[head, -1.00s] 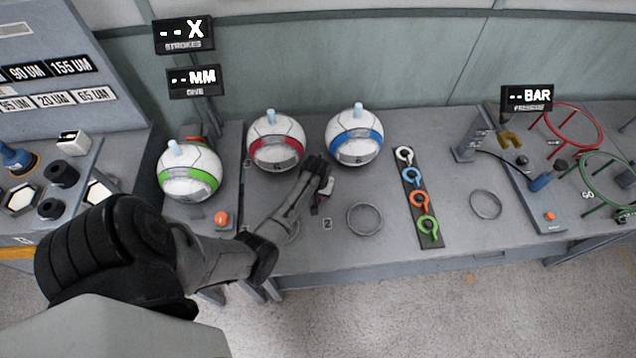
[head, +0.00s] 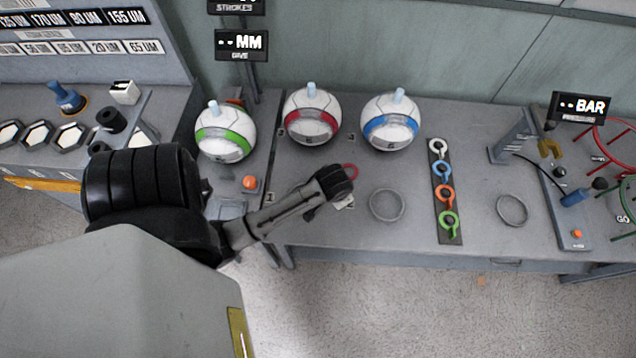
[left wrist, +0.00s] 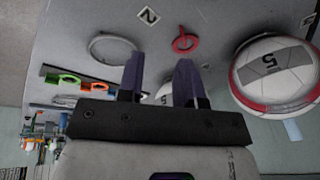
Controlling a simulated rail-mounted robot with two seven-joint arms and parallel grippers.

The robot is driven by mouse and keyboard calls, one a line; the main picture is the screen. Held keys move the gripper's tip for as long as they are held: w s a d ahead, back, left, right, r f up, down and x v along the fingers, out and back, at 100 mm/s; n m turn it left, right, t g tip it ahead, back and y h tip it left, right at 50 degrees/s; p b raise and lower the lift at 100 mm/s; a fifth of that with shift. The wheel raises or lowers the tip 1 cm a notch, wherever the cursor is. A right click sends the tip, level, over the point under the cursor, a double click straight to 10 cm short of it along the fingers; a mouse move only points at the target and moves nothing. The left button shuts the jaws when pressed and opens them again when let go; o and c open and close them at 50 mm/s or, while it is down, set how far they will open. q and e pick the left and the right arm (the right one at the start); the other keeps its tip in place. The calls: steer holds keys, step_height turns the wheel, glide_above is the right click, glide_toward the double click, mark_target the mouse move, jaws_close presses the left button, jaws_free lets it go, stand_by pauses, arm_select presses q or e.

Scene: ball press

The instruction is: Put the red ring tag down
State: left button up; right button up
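The red ring tag (head: 350,170) shows just beyond my left gripper (head: 338,190) in the head view, partly hidden by it. In the left wrist view the red ring tag (left wrist: 185,42) appears to lie flat on the grey bench, past the tip of the right-hand finger. My left gripper (left wrist: 160,62) is open, its two dark fingers apart with nothing held between them. My right gripper is not in view.
A red-banded ball (head: 312,117) and a blue-banded ball (head: 391,121) stand behind. An empty metal ring (head: 387,205) lies to the right. A dark strip (head: 457,238) holds white, blue, orange and green tags.

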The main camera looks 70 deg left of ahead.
arm_select(q)
steer(key=s+d+r+m+h, duration=0.1)
steer(key=s+d+r+m, duration=0.1)
steer(key=s+d, duration=0.3)
steer(key=s+d+r+m+t+h, duration=0.1)
steer(key=s+d+r, duration=0.3)
steer(key=d, duration=0.5)
steer(key=shift+s+d+r+m+t, duration=0.3)
steer(key=shift+s+d+r+m, duration=0.1)
steer(key=shift+s+m, duration=0.55)
steer(key=shift+a, duration=0.1)
